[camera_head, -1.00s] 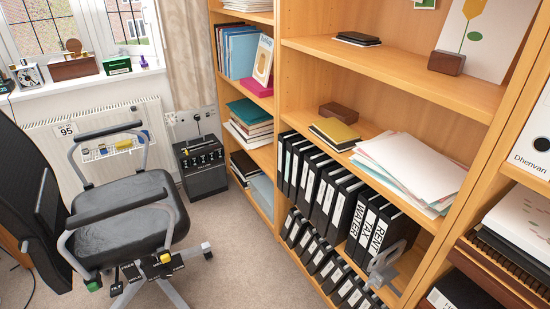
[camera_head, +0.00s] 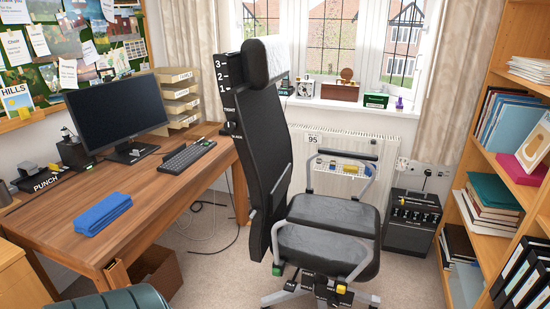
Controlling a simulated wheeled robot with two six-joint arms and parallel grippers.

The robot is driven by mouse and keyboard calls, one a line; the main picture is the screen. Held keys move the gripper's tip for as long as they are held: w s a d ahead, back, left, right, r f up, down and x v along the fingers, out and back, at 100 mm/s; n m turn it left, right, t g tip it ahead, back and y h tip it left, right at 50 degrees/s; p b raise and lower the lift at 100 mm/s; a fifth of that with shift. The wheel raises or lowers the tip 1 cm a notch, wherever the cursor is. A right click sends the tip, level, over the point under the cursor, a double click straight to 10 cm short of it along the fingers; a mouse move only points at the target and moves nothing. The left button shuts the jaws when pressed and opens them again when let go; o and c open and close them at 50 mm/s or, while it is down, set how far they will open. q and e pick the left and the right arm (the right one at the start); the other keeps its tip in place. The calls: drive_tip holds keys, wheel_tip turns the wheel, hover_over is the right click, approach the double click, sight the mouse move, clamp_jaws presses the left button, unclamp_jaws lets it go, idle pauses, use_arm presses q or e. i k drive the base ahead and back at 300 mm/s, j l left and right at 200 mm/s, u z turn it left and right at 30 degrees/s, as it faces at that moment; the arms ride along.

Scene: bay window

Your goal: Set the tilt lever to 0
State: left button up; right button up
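The black office chair (camera_head: 330,230) stands in the middle, its seat turned to the right and its tall backrest (camera_head: 262,150) side-on. Small dark levers (camera_head: 322,287) with labels sit under the seat at the bottom of the picture. One has a yellow tip (camera_head: 341,288); a green knob (camera_head: 276,270) sits at the seat's rear edge. The lettering is too small to tell which is the tilt lever or how it is set. A black strip (camera_head: 221,82) marked 3, 2, 1 stands behind the backrest's upper part. Neither of my grippers is in view.
A wooden desk (camera_head: 60,235) with a monitor (camera_head: 115,110), keyboard (camera_head: 188,156) and blue cloth (camera_head: 103,213) fills the left. A black box (camera_head: 410,222) with knobs stands right of the chair, before the bookshelf (camera_head: 465,225). Carpet (camera_head: 415,285) is free at the lower right.

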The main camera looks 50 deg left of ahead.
sight(290, 286)
drive_tip(key=u, duration=1.65)
